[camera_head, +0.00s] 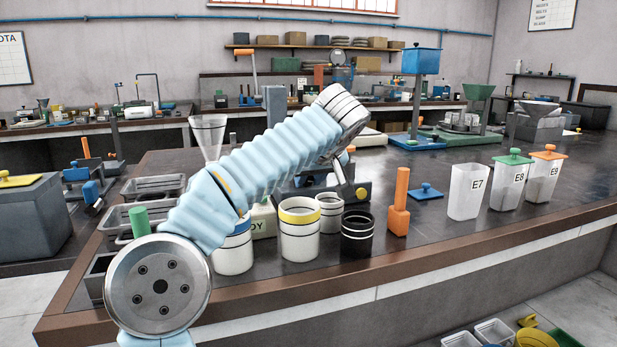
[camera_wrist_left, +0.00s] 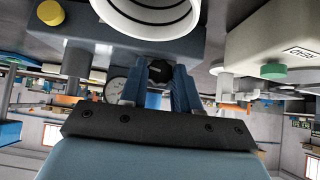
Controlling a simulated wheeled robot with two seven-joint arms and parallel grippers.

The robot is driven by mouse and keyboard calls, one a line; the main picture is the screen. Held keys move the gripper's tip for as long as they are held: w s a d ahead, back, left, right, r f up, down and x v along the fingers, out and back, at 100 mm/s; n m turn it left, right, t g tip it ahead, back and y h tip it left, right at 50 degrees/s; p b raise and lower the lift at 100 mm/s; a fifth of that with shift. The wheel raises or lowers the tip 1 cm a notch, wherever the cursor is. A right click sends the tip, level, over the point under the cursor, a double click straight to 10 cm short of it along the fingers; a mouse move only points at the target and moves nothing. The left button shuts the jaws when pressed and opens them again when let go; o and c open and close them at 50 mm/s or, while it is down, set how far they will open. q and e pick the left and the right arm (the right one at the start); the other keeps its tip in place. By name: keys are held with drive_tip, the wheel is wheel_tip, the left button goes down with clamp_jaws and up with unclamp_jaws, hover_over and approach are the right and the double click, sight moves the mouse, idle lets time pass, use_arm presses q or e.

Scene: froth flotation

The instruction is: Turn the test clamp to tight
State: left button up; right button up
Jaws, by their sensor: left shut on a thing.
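The test clamp seems to be the dark black knob (camera_wrist_left: 158,72) on a blue-grey machine body (camera_wrist_left: 110,48) in the left wrist view. My left gripper (camera_wrist_left: 157,88) has its two blue-grey fingers on either side of this knob and is shut on it. In the head view my left arm reaches across the bench, and the left gripper (camera_head: 347,183) points down at the dark machine body (camera_head: 318,184). The arm and gripper hide much of that machine. I cannot read the knob's turn or any mark for tight. My right gripper is not in view.
A dial gauge (camera_wrist_left: 117,87) sits beside the fingers. White cups (camera_head: 300,240), a black cup (camera_head: 357,240) and an orange-handled tool (camera_head: 399,210) stand in front of the machine. Containers E7 (camera_head: 467,195), E8 (camera_head: 507,190) and E9 (camera_head: 541,185) stand to the right.

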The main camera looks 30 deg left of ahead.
use_arm(q)
drive_tip(key=g, duration=0.1)
drive_tip(key=m+y, duration=0.1)
drive_tip(key=m+g+y, duration=0.1)
drive_tip(key=shift+w+d+g, duration=0.25)
drive_tip(key=shift+g, duration=0.05)
drive_tip(key=shift+y, duration=0.4)
drive_tip(key=o, duration=1.1)
drive_tip(key=shift+c, duration=0.2)
